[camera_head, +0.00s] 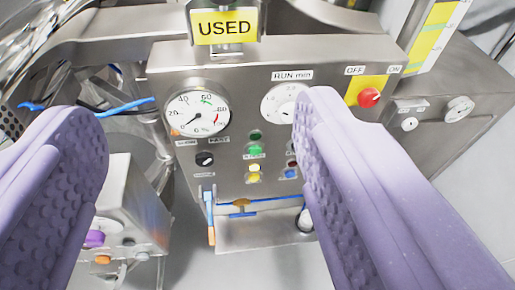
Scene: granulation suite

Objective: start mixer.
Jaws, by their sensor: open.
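My gripper (198,108) is open and empty, its two purple textured fingers spread in front of a steel control panel (235,70). The panel has a % gauge (197,108) at upper left and a RUN min dial (283,102), partly hidden by the right finger. A red knob (369,97) sits on a yellow plate between OFF and ON labels, right of that finger. A black selector (204,158) is below the gauge. A green button (255,150) is mid-panel, with a yellow button (254,176) below it and a blue button (290,173) near the right finger. No finger visibly touches a control.
A yellow USED sign (226,26) stands above the panel. A smaller steel box (128,205) with purple and orange knobs is at lower left. Another box (440,115) with a round dial adjoins at right. Blue tubing and a lever hang below the panel.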

